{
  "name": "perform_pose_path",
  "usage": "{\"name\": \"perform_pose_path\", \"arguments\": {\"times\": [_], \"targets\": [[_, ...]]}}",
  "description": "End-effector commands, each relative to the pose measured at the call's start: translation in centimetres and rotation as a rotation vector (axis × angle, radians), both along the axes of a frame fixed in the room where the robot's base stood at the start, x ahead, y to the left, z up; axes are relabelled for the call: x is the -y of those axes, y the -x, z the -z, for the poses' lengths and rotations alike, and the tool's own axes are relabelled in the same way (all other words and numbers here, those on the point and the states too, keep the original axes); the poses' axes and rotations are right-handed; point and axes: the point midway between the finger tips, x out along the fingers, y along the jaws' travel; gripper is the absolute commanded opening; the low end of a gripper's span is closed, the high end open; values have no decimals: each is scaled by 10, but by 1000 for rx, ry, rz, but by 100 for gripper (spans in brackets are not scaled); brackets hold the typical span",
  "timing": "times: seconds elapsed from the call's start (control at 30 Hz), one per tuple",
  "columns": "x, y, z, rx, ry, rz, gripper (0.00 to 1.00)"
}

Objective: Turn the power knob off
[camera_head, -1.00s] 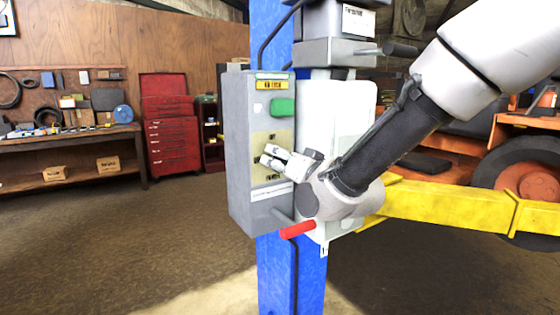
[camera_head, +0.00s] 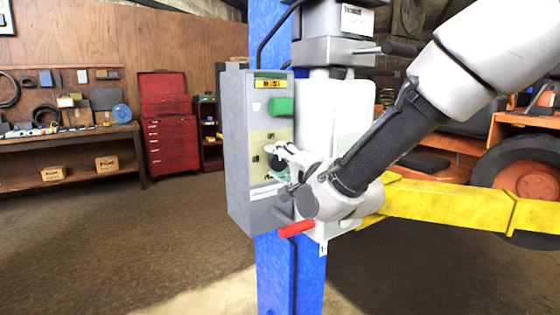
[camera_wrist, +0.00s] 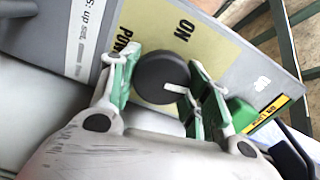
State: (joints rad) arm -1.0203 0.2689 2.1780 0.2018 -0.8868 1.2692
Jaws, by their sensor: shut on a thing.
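The power knob (camera_wrist: 160,77) is round and black with a white pointer mark. In the wrist view it sits between the two green-padded fingers of my gripper (camera_wrist: 164,88), which is shut on it. The pointer mark faces the right finger. The word ON and part of the word POWER show beside the knob on a pale yellow panel (camera_wrist: 216,50). In the head view, the dark knob (camera_head: 275,169) shows partly behind my gripper (camera_head: 282,160), on the front of the grey control box (camera_head: 240,150).
A green button (camera_head: 282,107) sits above the knob, under a yellow label. A red-handled lever (camera_head: 297,229) sticks out below my gripper. The box hangs on a blue post (camera_head: 275,262). A yellow lift arm (camera_head: 450,203) extends right, beside an orange mower (camera_head: 520,160).

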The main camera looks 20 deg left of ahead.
Motion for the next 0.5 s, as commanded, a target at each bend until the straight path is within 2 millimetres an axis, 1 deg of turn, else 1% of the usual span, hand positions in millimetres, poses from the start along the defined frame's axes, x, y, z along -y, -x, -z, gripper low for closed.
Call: {"name": "perform_pose_path", "arguments": {"times": [0.23,0.5], "targets": [[1,0,2,-96,-80,1,23],[1,0,2,-141,-117,1,23]]}}
